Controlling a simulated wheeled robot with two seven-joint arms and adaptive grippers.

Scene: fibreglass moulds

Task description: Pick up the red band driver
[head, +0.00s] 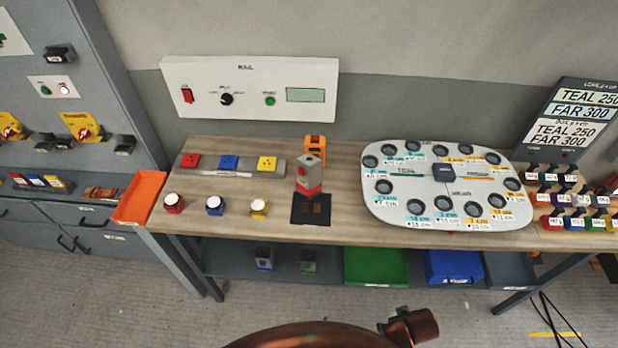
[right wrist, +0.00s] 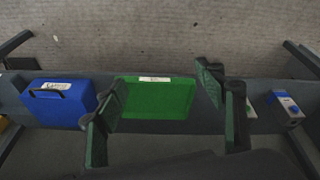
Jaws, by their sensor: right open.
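The red band driver (head: 309,178) is a grey block-like tool with a red band near its bottom. It stands upright on a black pad (head: 311,210) on the wooden bench, in the middle of the head view. My right gripper (right wrist: 162,82) is open and empty in the right wrist view, its fingers spread in front of the lower shelf with the green bin (right wrist: 158,98). The driver does not show in that view. My left gripper is not in view.
Behind the driver is an orange device (head: 318,143). Red, blue and yellow knobs (head: 215,206) stand left, a white oval board (head: 446,187) right. On the lower shelf are a blue-banded driver (head: 263,258), a green-banded one (head: 308,261) and a blue case (head: 453,266).

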